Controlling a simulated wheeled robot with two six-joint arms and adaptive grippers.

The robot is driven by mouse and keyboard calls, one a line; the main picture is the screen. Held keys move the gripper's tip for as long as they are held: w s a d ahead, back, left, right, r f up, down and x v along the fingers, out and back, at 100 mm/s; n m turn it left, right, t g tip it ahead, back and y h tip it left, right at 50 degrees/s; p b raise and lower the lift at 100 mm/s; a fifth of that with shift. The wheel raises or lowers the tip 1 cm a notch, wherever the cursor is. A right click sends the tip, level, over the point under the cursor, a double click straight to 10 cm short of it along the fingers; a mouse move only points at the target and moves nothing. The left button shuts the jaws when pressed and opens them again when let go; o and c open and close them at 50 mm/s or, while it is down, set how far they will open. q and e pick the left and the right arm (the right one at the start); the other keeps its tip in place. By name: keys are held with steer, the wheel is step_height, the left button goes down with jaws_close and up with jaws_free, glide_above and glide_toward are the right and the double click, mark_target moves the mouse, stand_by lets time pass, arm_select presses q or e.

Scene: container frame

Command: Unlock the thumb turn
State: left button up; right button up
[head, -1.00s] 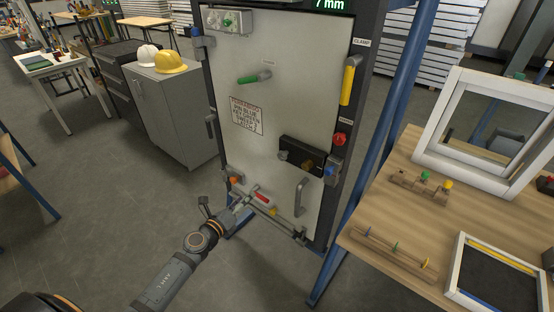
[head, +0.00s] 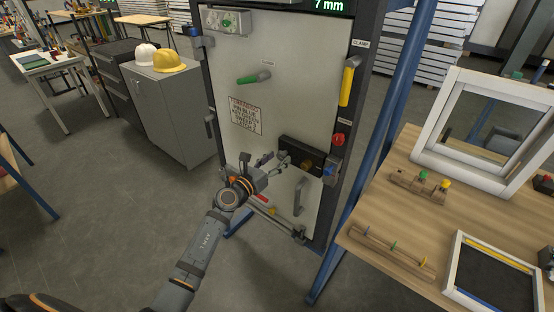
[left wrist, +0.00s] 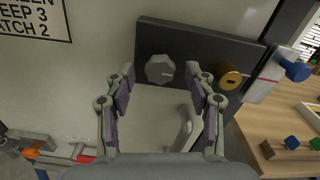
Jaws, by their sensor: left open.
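The thumb turn is a grey knob (left wrist: 160,69) on the left part of a black lock plate (left wrist: 192,38) on the pale door (head: 225,60). The plate also shows in the head view (head: 302,152), with the thumb turn (head: 282,157) at its left end. A brass key cylinder (left wrist: 229,78) sits to the right of it. My left gripper (left wrist: 161,80) is open and empty, its two fingers either side of the thumb turn in the wrist view and apart from it. In the head view the left gripper (head: 270,163) is just left of the plate. My right gripper is not in view.
A grey handle (head: 299,196) stands below the plate. A blue knob (left wrist: 297,70) is at the right on the door frame. A wooden table (head: 375,225) with racks and frames stands at the right. Grey cabinets (head: 175,115) stand left of the door.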

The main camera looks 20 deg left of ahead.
arm_select(q)
steer(key=shift+w+d, duration=0.1)
steer(key=shift+w, duration=0.15)
steer(key=c, duration=1.1)
steer(key=shift+r+n+p, duration=0.2)
steer(key=shift+n+p, duration=1.35)
steer(key=shift+n, duration=0.35)
steer(key=shift+c, duration=0.2)
steer(key=n+p, duration=0.3)
steer(key=n, duration=0.1)
steer(key=n+p, duration=0.3)
steer(key=n, duration=0.2)
steer(key=shift+n, duration=0.4)
jaws_close()
steer(key=shift+f+n+p, duration=0.15)
steer(key=shift+n+p, duration=1.2)
steer(key=shift+n, duration=0.75)
jaws_free()
steer(key=shift+f, duration=0.1)
